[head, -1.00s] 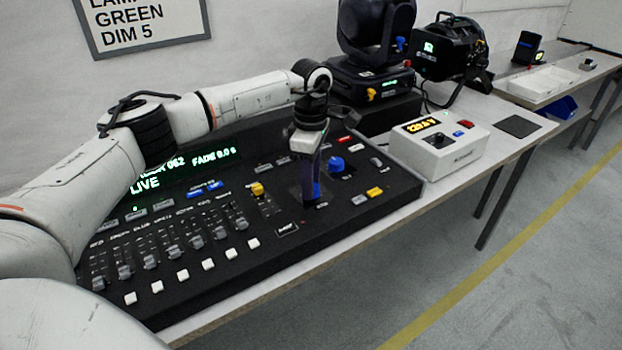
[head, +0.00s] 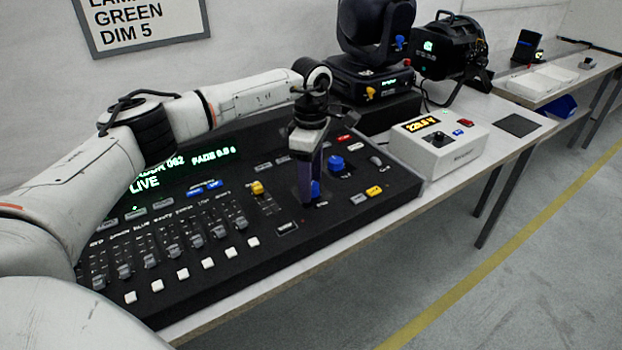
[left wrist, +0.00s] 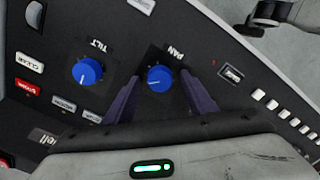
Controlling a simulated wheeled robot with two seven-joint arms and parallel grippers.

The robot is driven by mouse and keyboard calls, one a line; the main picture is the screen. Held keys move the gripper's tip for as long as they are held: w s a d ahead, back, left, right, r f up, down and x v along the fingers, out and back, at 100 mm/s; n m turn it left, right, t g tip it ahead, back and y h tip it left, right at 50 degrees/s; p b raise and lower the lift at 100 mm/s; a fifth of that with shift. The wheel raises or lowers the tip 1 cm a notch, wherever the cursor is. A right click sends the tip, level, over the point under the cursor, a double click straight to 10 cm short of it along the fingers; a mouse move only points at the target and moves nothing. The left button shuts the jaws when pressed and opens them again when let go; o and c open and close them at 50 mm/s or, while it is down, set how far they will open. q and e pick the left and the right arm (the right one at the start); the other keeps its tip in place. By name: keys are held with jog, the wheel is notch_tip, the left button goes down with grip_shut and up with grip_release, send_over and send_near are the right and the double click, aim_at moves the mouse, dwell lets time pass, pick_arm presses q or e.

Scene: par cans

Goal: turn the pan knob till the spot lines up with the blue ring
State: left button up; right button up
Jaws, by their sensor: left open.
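The blue pan knob (left wrist: 159,78) sits on the black lighting desk (head: 270,235), beside the printed word PAN. In the head view the pan knob (head: 315,188) shows partly behind my left gripper (head: 311,198). My left gripper is open and points down at the desk. In the left wrist view its two dark fingers (left wrist: 161,95) stand on either side of the pan knob, with gaps; I cannot tell whether either touches it. The blue tilt knob (head: 336,163) is close by and also shows in the left wrist view (left wrist: 87,72). Neither the light spot nor the blue ring is in view.
Several faders (head: 172,251) and white buttons line the desk's front. A black moving-head lamp (head: 372,80) stands behind it. A white box with an amber display (head: 440,150) stands to the right. The floor in front of the table is clear.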

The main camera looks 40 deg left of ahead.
pick_arm(q)
notch_tip(320, 180, up, 10)
jog(key=shift+r, duration=0.15)
dwell(0.3)
dwell(0.4)
